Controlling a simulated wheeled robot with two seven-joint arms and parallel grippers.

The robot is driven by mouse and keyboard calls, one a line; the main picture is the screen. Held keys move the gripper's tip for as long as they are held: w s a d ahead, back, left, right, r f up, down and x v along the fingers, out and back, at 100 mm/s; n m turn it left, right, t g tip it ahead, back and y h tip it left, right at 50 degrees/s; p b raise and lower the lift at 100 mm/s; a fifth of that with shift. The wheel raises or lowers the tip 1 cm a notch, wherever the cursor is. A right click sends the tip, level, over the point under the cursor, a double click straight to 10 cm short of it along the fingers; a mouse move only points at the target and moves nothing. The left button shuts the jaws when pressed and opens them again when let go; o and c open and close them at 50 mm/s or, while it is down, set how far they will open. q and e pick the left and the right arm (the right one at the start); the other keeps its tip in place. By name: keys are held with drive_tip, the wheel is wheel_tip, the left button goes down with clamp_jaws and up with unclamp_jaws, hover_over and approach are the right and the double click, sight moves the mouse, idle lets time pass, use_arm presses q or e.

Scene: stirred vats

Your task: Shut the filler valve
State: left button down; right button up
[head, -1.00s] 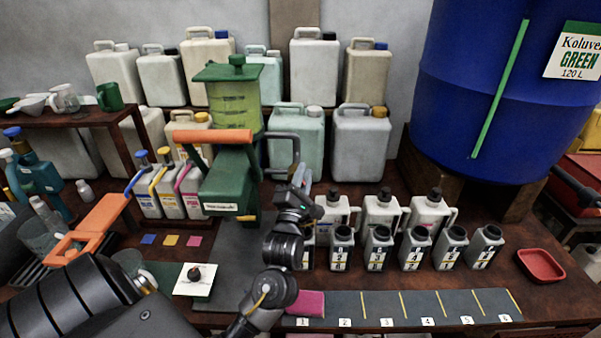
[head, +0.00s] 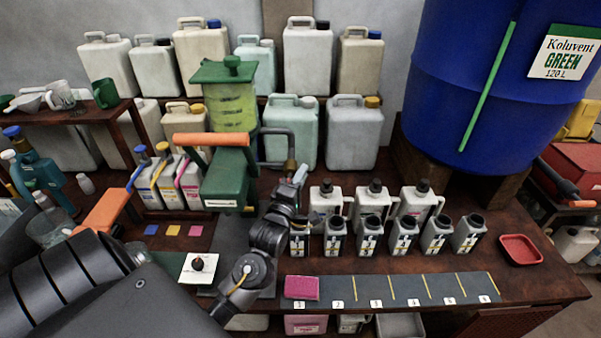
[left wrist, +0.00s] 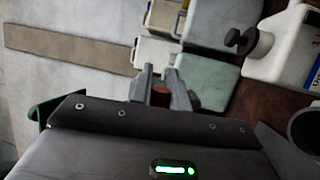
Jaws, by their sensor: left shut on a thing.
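The filler (head: 228,180) is a green stand with a clear green-tinted tank and an orange lever (head: 211,139), left of centre in the head view. A grey pipe (head: 285,132) bends from its right side down to a brownish valve end (head: 290,165). My left gripper (head: 299,176) is at this pipe end. In the left wrist view, the fingers (left wrist: 161,87) are shut on a small reddish-brown part, which I take to be the filler valve (left wrist: 160,95). The fingers and wrist hide much of it. My right gripper is not in view.
Several grey bottles (head: 403,236) stand right of my left wrist. In front lies a numbered strip (head: 410,290) with a pink pad (head: 301,287) at its left end. A red tray (head: 519,250) is at the right, below the blue barrel (head: 470,90). Jerrycans (head: 292,130) stand behind.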

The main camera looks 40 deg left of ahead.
use_arm(q)
drive_tip(key=shift+f, duration=0.1)
idle(0.3)
drive_tip(key=c, duration=1.3)
unclamp_jaws()
drive_tip(key=shift+c, duration=0.2)
drive_tip(key=shift+s+d+f, duration=0.1)
drive_tip(key=shift+s+f, duration=0.05)
drive_tip(key=shift+s, duration=0.2)
drive_tip(key=b+v, duration=0.3)
drive_tip(key=v, duration=0.7)
